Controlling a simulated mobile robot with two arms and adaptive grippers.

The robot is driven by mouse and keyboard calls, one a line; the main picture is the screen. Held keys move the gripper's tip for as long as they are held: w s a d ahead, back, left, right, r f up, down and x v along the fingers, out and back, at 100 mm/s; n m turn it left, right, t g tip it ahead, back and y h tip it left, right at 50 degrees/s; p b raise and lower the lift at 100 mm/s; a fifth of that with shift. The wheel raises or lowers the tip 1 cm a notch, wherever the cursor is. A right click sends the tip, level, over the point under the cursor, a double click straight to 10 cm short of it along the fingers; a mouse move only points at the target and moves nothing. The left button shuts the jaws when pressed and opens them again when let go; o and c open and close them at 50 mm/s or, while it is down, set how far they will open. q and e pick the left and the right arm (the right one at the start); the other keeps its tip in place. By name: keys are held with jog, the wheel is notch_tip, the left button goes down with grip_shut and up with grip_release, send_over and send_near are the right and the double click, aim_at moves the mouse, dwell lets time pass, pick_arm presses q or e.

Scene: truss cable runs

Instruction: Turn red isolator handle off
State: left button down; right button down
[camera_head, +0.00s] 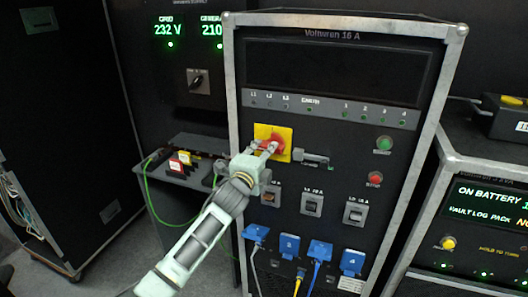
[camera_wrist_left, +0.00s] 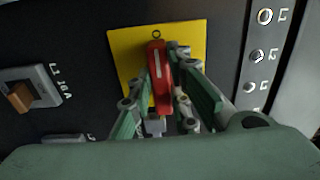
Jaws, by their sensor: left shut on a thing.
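The red isolator handle (camera_head: 277,142) sits on a yellow square plate (camera_head: 262,132) on the front of the black rack panel. In the left wrist view the handle (camera_wrist_left: 160,75) stands between my fingers, lengthwise along them, with a pale line on its face. The yellow plate (camera_wrist_left: 130,50) is behind it. My left gripper (camera_head: 266,148) is shut on the handle; it also shows in the left wrist view (camera_wrist_left: 162,88). The gripper hides part of the handle in the head view. My right gripper is not in view.
A grey latch (camera_head: 312,158) sits just right of the plate. Breakers (camera_head: 312,203) and blue plugs with cables (camera_head: 320,250) are below. A green button (camera_head: 384,143) and red button (camera_head: 375,178) are further right. A shelf with small red tags (camera_head: 180,165) stands left.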

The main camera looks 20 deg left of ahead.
pick_arm(q)
jog(key=shift+f, duration=0.1)
dwell(0.3)
jog(key=c, duration=1.6)
grip_release()
jog(key=shift+c, duration=0.2)
jog(key=s, duration=1.2)
jog(key=shift+a, duration=0.25)
